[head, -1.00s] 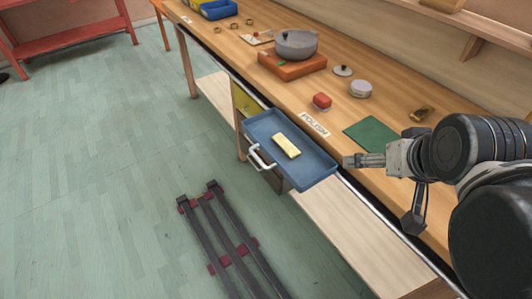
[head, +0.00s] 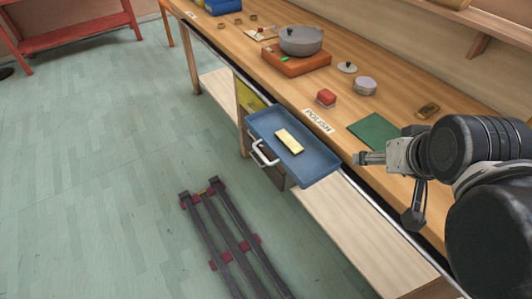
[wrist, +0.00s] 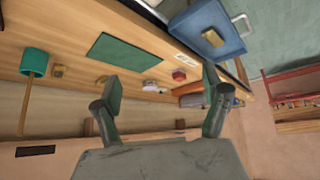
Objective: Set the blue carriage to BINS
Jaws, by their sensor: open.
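No part that I can be sure is the blue carriage shows, and I see no BINS label. The blue things in view are an open blue drawer tray (head: 318,165) at the bench front and a blue bin (head: 222,6) cut off at the top of the head view. A yellow block (head: 289,141) lies in the drawer tray; both also show in the wrist view, the tray (wrist: 234,40) and the block (wrist: 213,38). My gripper (head: 364,158) is beside the bench's front edge, right of the drawer. In the wrist view its fingers (wrist: 162,95) are apart and empty.
The bench carries a POLISH label (head: 318,121), red block (head: 326,97), green mat (head: 374,131), round tin (head: 365,86), brass piece (head: 427,110) and grey pot (head: 300,40) on an orange base (head: 296,64). The drawer tray juts over open floor. A red rack (head: 75,42) stands far left.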

